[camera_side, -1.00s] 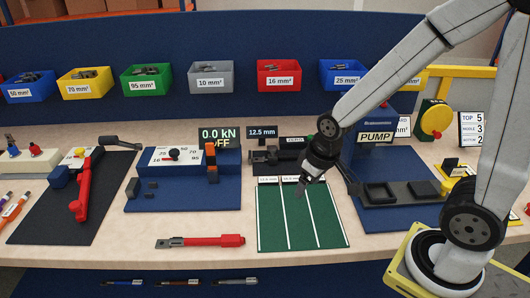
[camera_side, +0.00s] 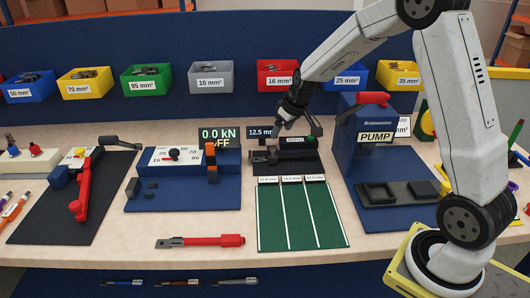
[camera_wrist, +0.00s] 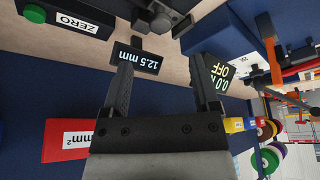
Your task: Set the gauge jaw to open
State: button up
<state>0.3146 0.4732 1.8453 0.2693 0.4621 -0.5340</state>
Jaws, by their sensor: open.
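The gauge (camera_side: 290,158) is a dark block at the back of the bench behind the green mat, with a small jaw part (camera_side: 262,157) at its left end. Its display (camera_side: 261,132) reads 12.5 mm; the display (camera_wrist: 139,57) and the gauge's ZERO label (camera_wrist: 77,22) also show in the wrist view. Part of the dark jaw (camera_wrist: 160,16) shows at the wrist view's top edge. My gripper (camera_side: 283,124) is just above and behind the gauge, near the display. In the wrist view its two fingers (camera_wrist: 165,78) are apart with nothing between them.
The green mat (camera_side: 272,220) with white lines lies clear in front. A blue press with a 0.0 kN OFF display (camera_side: 219,138) stands left, the PUMP unit (camera_side: 376,137) right. Coloured bins, including a red one (camera_side: 278,74), line the back panel. A red-handled tool (camera_side: 205,241) lies in front.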

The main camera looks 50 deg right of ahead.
aim_at(273, 147)
jog(key=shift+x, duration=3.9)
grip_shut()
